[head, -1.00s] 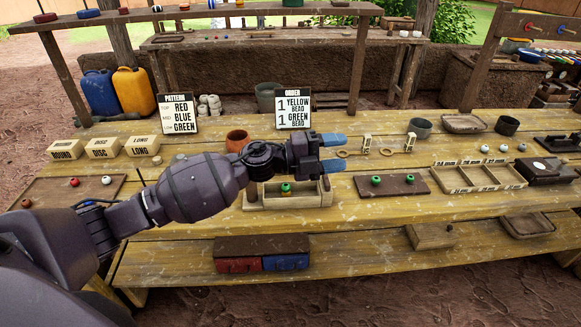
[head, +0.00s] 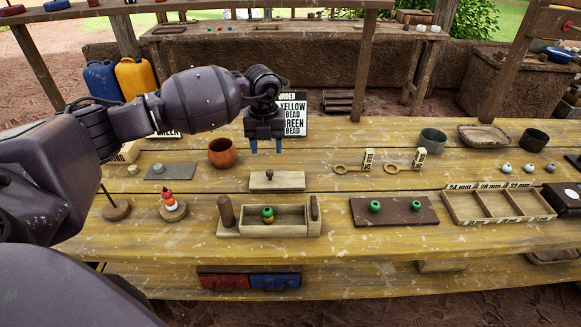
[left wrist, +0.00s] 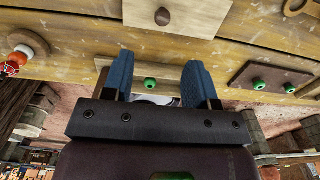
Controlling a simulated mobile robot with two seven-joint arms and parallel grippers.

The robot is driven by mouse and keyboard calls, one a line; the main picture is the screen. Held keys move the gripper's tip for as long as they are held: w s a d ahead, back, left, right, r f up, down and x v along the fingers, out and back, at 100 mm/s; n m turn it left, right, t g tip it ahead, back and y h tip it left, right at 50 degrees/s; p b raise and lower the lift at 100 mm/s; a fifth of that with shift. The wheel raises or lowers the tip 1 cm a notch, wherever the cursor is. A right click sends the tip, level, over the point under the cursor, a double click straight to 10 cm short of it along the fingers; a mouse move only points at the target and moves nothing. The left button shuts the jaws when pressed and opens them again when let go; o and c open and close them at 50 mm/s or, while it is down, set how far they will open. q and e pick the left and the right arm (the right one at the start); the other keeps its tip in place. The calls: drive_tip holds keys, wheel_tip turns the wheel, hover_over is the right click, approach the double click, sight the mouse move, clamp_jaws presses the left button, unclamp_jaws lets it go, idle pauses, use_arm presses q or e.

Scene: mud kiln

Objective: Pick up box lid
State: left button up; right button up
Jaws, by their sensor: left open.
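The box lid (head: 290,182) is a pale wooden plate with a small dark knob, lying flat on the table behind the open box. My right gripper is not in view.
A clay pot (head: 222,154) and a grey plate with a knob (head: 169,172) stand left of the lid. Two ring-ended gauges (head: 345,169) lie to the right. A dark board with green beads (head: 393,211) and a compartment tray (head: 447,207) stand farther right. The order sign is partly hidden.

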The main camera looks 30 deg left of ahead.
sight(270, 171)
use_arm(q)
drive_tip(key=shift+w, duration=0.35)
drive_tip(key=f, duration=0.2)
drive_tip(key=shift+s+f, duration=0.3)
drive_tip(key=shift+f, duration=0.05)
wheel_tip(270, 171, down, 2)
drive_tip(key=shift+w+f+b, duration=0.1)
drive_tip(key=shift+f+b, duration=0.1)
drive_tip(key=shift+b, duration=0.15)
drive_tip(key=shift+f, duration=0.7)
drive_tip(key=f, duration=0.2)
drive_tip(key=f+b, duration=0.1)
drive_tip(key=f, duration=0.1)
drive_tip(key=shift+w+a, duration=0.1)
drive_tip(key=shift+w, duration=0.15)
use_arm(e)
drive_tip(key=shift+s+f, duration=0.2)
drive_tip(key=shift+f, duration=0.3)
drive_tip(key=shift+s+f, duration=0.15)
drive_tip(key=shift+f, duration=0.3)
use_arm(q)
drive_tip(key=shift+c, duration=0.3)
